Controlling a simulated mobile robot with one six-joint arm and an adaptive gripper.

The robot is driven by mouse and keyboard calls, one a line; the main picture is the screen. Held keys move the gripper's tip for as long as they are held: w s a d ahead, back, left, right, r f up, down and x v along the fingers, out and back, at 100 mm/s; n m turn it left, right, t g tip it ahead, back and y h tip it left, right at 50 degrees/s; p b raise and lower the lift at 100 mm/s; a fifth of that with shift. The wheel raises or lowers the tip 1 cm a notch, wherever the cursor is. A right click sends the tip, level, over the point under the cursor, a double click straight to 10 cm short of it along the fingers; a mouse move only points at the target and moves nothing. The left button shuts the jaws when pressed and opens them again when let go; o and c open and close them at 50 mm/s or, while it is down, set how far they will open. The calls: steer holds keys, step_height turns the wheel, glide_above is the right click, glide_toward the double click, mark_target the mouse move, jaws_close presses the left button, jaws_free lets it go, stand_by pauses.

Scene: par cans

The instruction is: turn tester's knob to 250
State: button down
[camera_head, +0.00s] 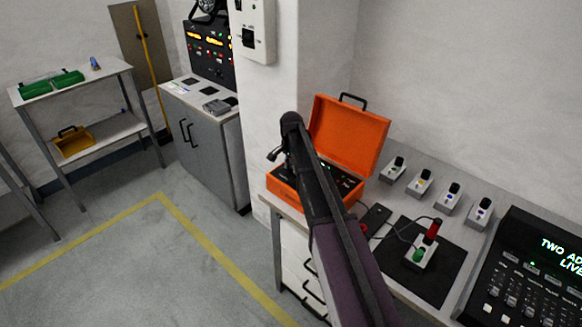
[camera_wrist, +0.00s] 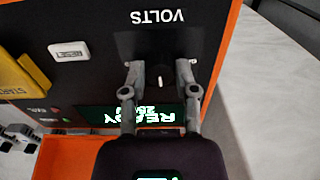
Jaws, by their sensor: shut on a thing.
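The tester is an orange case (camera_head: 283,192) with its lid (camera_head: 348,137) raised, on the bench in the head view. In the wrist view its black panel (camera_wrist: 100,78) appears upside down, with the VOLTS label (camera_wrist: 158,17) above a dark knob (camera_wrist: 159,77) bearing a white pointer line. My gripper (camera_wrist: 159,72) is shut on the knob, one finger on each side. The lit green display (camera_wrist: 150,115) reads READY, with a second line that looks like 250, partly covered by my gripper. In the head view my arm hides much of the panel and the gripper's fingertips.
A white RESET button (camera_wrist: 69,50) and a yellow START button (camera_wrist: 22,75) lie near the knob. A black mat (camera_head: 440,282) holds a small device with a red part. Several small boxes stand behind it. A black console (camera_head: 530,285) is at right.

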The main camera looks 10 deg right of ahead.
steer(key=shift+s, duration=0.15)
steer(key=shift+c, duration=1.8)
jaws_free()
steer(key=shift+n, duration=0.3)
